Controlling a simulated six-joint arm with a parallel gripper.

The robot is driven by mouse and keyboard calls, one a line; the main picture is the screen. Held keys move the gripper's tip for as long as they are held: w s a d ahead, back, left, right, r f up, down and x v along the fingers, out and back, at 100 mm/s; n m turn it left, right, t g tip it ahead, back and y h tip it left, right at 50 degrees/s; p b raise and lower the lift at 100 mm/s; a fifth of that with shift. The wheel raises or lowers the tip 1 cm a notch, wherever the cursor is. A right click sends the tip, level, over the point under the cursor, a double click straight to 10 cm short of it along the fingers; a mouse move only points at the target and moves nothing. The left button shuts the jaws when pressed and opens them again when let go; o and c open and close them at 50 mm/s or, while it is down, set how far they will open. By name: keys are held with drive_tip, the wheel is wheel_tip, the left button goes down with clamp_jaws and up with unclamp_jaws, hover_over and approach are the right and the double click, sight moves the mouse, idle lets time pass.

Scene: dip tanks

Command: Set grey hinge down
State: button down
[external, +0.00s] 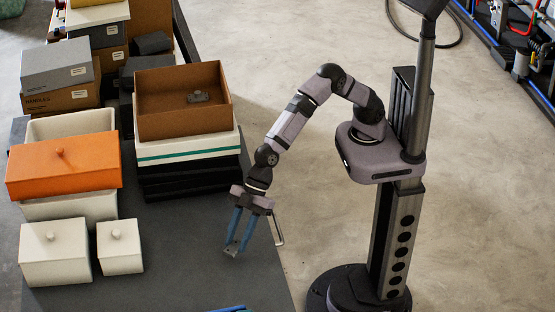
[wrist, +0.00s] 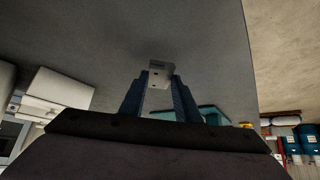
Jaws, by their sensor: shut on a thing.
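The grey hinge (external: 231,249) is a small grey metal piece between my gripper's fingertips, low over the dark grey table (external: 180,270). It also shows in the wrist view (wrist: 161,73), pinched at the ends of the blue fingers. My gripper (external: 233,240) points down and is shut on the hinge, near the right edge of the table. I cannot tell whether the hinge touches the table. Another small grey metal piece (external: 198,97) lies inside the brown box at the back.
The brown box (external: 180,120) rests on a white tray with a green stripe (external: 190,148). White lidded tanks (external: 55,252) and an orange-lidded tank (external: 62,168) stand at the left. A blue thing (external: 228,309) shows at the front edge. The table around my gripper is clear.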

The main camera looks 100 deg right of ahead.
sight(238, 246)
drive_tip(key=shift+f, duration=1.65)
drive_tip(key=shift+f, duration=0.1)
drive_tip(key=shift+f+b, duration=0.15)
drive_tip(key=shift+b, duration=0.25)
drive_tip(key=c, duration=1.3)
unclamp_jaws()
drive_tip(key=shift+c, duration=0.2)
drive_tip(key=shift+r, duration=0.3)
drive_tip(key=b+v, duration=0.2)
drive_tip(key=v, duration=1)
